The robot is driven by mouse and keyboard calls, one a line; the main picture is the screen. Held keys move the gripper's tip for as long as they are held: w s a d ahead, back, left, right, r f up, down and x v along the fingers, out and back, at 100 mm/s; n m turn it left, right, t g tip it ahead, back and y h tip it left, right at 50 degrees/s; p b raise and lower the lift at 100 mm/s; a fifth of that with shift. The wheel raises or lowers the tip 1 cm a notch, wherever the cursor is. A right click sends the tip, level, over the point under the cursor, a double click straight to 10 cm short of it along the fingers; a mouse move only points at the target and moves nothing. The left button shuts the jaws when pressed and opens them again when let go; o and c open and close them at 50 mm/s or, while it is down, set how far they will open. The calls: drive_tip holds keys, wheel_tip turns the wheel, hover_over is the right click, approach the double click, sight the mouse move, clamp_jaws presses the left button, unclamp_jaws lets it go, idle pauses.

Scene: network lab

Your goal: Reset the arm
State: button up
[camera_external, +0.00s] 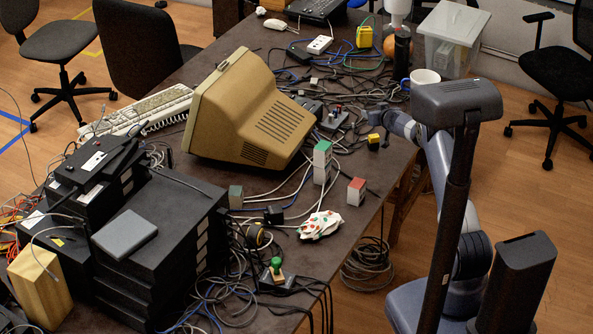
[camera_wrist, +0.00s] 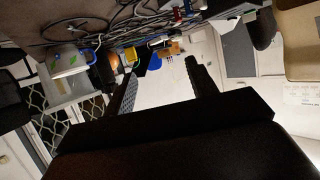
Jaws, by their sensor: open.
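My arm reaches up from my base at the lower right of the external view, bent, with its end over the table's right edge. My gripper (camera_external: 377,117) is there, small and partly lost among dark cables. In the wrist view, my gripper (camera_wrist: 162,82) shows two dark fingers spread well apart, with nothing held between them. A small yellow and black block (camera_external: 373,142) lies on the table just below the gripper in the external view. I cannot tell the gap between them.
The cluttered table (camera_external: 185,160) holds a beige monitor (camera_external: 245,110), left of my gripper, many cables and a white mug (camera_external: 425,78). A clear bin (camera_external: 448,38) stands behind; it also shows in the wrist view (camera_wrist: 62,92). Floor right of my arm is open up to an office chair (camera_external: 550,75).

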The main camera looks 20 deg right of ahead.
drive_tip(key=s+a+n+g+y+b, duration=0.1)
drive_tip(key=s+a+n+y+b, duration=0.4)
drive_tip(key=s+a, duration=1.5)
drive_tip(key=shift+a+f+g+y+b, duration=0.3)
drive_tip(key=shift+a+y+b, duration=0.2)
drive_tip(key=shift+a+b, duration=0.25)
